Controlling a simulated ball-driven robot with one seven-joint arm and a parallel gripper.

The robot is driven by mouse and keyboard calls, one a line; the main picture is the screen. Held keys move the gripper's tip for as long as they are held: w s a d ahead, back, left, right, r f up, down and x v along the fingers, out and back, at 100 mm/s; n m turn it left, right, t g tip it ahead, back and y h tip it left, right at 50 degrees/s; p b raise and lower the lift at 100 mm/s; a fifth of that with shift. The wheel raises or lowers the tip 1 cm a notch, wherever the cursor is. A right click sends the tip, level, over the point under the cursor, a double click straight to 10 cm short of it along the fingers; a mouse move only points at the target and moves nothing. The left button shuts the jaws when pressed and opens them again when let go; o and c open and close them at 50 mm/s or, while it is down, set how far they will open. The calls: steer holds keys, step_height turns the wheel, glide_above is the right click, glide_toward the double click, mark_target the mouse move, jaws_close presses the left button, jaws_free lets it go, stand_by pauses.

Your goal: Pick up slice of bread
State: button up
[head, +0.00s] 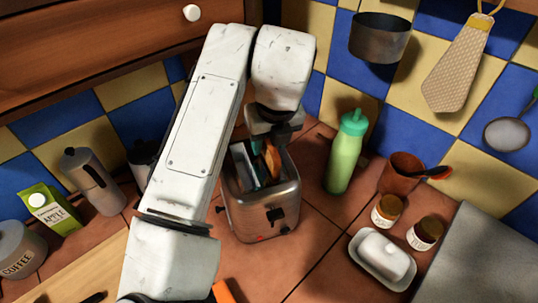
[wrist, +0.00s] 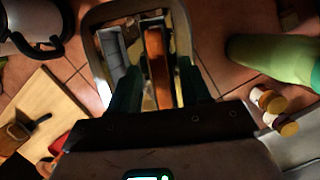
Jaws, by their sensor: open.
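A toaster (head: 262,208) of worn metal stands on the tiled counter under my arm, with its slots facing up. A brown slice of bread (head: 272,158) sticks up from the slot on its right side. In the wrist view the slice (wrist: 158,75) is seen edge-on inside the toaster's rim (wrist: 98,42). My gripper (wrist: 160,70) is open, with one dark finger on each side of the slice and visible space between. In the head view my gripper (head: 270,138) is just above the toaster, and its fingertips are partly hidden.
A green bottle (head: 347,155) stands close right of the toaster. Further right are a brown cup (head: 400,175), two small jars and a butter dish (head: 382,260). A moka pot (head: 93,180) and juice carton (head: 50,210) stand left. A pan (head: 380,38) hangs on the tiled wall.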

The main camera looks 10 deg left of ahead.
steer(key=shift+w+f, duration=0.15)
steer(key=shift+f, duration=0.35)
jaws_close()
